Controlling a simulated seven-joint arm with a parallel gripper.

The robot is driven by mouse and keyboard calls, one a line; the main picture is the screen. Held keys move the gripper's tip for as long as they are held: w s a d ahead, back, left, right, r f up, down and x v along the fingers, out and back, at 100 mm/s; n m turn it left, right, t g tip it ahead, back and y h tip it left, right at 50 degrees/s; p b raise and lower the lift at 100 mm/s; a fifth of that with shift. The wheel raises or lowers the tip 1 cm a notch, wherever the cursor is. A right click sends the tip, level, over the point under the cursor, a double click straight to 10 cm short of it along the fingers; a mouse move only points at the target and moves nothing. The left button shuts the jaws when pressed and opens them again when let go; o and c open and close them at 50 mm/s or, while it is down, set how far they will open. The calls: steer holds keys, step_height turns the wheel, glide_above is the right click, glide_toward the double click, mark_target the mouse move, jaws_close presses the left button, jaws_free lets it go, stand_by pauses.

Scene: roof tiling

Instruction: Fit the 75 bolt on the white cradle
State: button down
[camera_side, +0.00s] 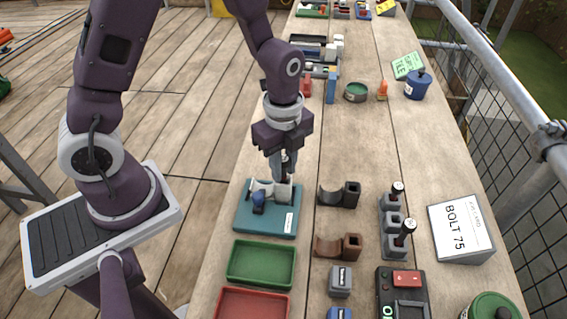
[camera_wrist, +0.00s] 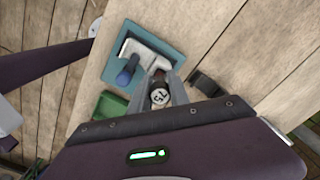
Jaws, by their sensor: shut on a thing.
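My gripper (camera_side: 283,175) is shut on a bolt, whose white cap reads 75 (camera_wrist: 159,97) between the fingers in the wrist view. The white cradle (camera_side: 264,188) sits on a teal base (camera_side: 268,222) with a blue knob (camera_side: 258,201) at its front left. It also shows in the wrist view (camera_wrist: 140,50). My gripper is low over the right end of the cradle. The fingers hide most of the bolt, and I cannot tell whether it touches the cradle.
A grey rack (camera_side: 393,222) holds two other bolts. A dark bracket (camera_side: 341,194) and a brown bracket (camera_side: 340,246) lie between. A sign (camera_side: 460,228) reads BOLT 75. Green (camera_side: 262,284) and red (camera_side: 252,292) trays are in front. Bare bench lies behind the teal base.

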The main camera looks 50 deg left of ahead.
steer(key=shift+f, duration=0.2)
stand_by(0.5)
steer(key=c, duration=1.1)
jaws_free()
steer(key=shift+c, duration=0.2)
steer(key=shift+r, duration=3.55)
